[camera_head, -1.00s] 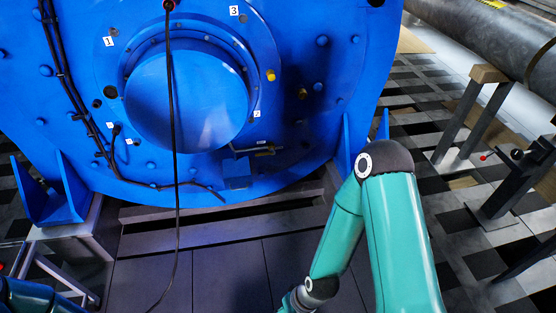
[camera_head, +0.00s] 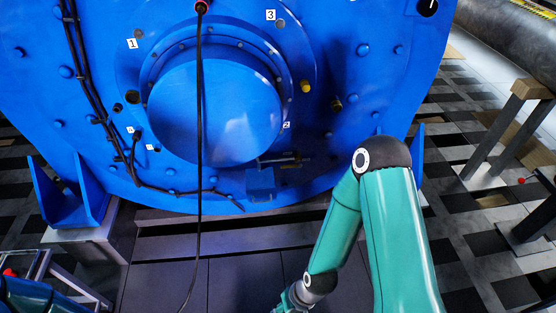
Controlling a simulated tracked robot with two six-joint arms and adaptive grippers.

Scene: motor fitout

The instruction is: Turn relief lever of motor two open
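The blue motor (camera_head: 330,110) fills the upper part of the view, with a round domed cover (camera_head: 215,115) at its middle. Small white labels 1, 2 and 3 sit around the cover. Which way counts as open cannot be told. My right arm stands in front of the motor's lower right, bent downward; its wrist reaches the bottom edge and its gripper is out of frame. Only a piece of my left arm shows at bottom left, without its gripper.
A black cable (camera_head: 200,160) hangs from a red-ringed plug (camera_head: 202,7) across the cover. Another dark cable (camera_head: 85,75) runs down the motor's left side. A wooden-topped stand (camera_head: 528,90) and a large grey pipe (camera_head: 505,35) are at right. Checkered floor shows on both sides.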

